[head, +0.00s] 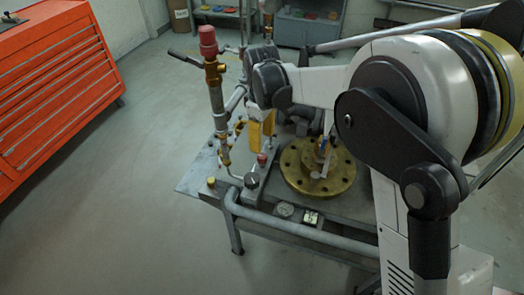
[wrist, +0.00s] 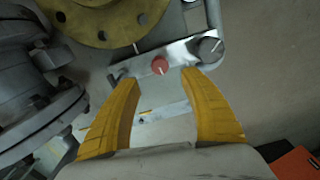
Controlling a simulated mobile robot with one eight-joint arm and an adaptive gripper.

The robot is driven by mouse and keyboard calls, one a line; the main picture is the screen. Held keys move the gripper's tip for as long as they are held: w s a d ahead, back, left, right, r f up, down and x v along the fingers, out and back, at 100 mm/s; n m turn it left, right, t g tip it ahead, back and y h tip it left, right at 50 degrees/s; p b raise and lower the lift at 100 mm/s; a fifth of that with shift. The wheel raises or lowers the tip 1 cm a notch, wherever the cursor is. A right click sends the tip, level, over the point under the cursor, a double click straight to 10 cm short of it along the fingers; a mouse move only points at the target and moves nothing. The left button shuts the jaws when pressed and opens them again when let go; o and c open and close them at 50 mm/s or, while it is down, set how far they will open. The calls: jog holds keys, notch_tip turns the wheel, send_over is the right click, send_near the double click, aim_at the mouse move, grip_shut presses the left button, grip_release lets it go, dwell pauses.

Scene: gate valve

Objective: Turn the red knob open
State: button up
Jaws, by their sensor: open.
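The red knob (wrist: 160,65) is small and round, with a pale pointer line, on a light metal block in the wrist view. It also shows in the head view (head: 262,159), on the bench below my gripper. My gripper (wrist: 160,80) has two yellow fingers, spread apart and empty. In the wrist view, the knob appears just beyond the gap between the fingertips, with no visible contact. In the head view, my gripper (head: 262,132) points down above the knob, partly hidden by the arm.
A dark grey knob (wrist: 208,48) sits right of the red one. A brass flange (head: 318,178) lies on the bench. A vertical pipe with a red cap (head: 208,40) stands left of my gripper. A pipe rail (head: 300,232) runs along the front. Floor at left is clear.

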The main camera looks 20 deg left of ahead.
aim_at(262, 156)
jog(key=shift+r, duration=1.85)
